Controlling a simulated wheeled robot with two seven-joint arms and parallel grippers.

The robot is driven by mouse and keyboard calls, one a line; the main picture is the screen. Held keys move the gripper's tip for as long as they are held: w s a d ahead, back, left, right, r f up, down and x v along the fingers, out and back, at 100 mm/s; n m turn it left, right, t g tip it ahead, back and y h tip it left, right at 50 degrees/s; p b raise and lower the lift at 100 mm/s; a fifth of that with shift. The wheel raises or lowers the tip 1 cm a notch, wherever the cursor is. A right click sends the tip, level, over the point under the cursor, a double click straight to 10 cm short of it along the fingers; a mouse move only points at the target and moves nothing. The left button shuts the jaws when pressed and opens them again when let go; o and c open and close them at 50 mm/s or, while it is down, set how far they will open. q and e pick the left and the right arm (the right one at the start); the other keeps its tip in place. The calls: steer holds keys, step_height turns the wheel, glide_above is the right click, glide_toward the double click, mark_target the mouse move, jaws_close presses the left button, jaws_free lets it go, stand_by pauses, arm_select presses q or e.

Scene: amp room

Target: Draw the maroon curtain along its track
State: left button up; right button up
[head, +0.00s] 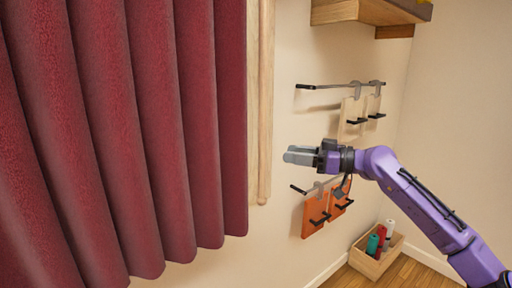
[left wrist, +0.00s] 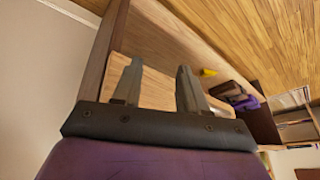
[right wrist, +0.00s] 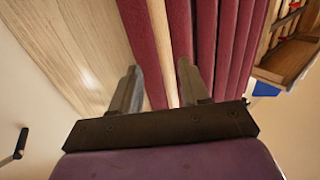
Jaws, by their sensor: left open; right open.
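The maroon curtain (head: 130,120) hangs in deep vertical folds over the left half of the head view. Its right edge lies beside a pale wooden post (head: 259,100). My right gripper (head: 290,155) is open and empty, to the right of the post and apart from the curtain. In the right wrist view the curtain (right wrist: 205,40) shows beyond the open fingers (right wrist: 158,90). The curtain's track is not clearly visible. My left gripper (left wrist: 155,85) is open and empty in the left wrist view and is out of the head view.
Two wall rails with hooks hold pale boards (head: 352,120) and orange boards (head: 315,213) close to my right arm. A wooden shelf (head: 365,12) is above. A wooden box (head: 377,262) with coloured rolls stands on the floor below.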

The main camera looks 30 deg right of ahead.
steer(key=p+x, duration=0.2)
steer(key=x, duration=0.7)
steer(key=shift+s+a+r, duration=0.2)
steer(key=shift+s+a, duration=0.05)
arm_select(q)
steer(key=r, duration=0.2)
steer(key=shift+s+r, duration=0.3)
steer(key=shift+s, duration=0.05)
arm_select(e)
jaws_close()
